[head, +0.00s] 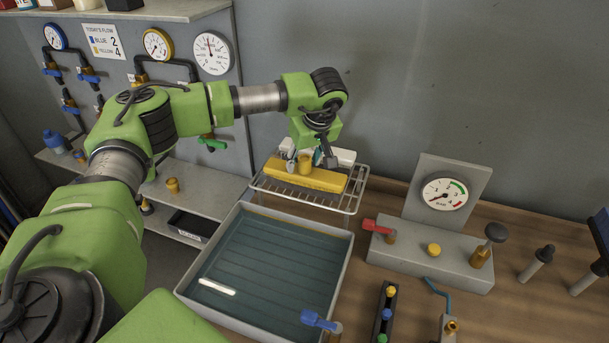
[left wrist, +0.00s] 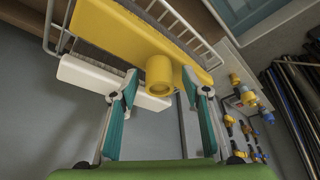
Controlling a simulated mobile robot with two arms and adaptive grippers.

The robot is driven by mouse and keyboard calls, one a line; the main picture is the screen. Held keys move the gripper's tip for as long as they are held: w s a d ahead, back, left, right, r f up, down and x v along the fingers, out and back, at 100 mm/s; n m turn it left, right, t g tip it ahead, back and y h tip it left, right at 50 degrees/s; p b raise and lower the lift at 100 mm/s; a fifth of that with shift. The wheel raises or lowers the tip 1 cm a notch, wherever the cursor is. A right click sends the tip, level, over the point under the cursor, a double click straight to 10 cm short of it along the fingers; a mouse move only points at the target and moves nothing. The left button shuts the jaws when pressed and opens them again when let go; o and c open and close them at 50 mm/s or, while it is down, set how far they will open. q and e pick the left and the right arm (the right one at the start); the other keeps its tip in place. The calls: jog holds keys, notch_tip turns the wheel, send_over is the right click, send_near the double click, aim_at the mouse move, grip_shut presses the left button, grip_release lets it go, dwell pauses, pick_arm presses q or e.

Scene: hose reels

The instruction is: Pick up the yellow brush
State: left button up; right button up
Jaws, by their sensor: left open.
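The yellow brush (head: 315,180) lies on a wire rack (head: 345,203) behind the water tray in the head view. In the left wrist view the yellow brush (left wrist: 120,32) shows its long block and a short round knob facing the camera. My left gripper (head: 304,160) is at the brush from above. Its teal fingers (left wrist: 160,79) are open, with one on each side of the knob and gaps visible. A white brush-like block (left wrist: 85,75) lies beside the yellow one, partly behind a finger. My right gripper is not in view.
A grey tray of water (head: 348,255) with a white stick floating in it stands in front of the rack. To the right are a gauge panel (head: 420,205) and a valve block (head: 400,258) with a red lever. A grey wall rises behind the rack.

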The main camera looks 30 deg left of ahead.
pick_arm(q)
jog(key=shift+d, duration=0.1)
grip_shut()
jog(key=shift+r, duration=0.1)
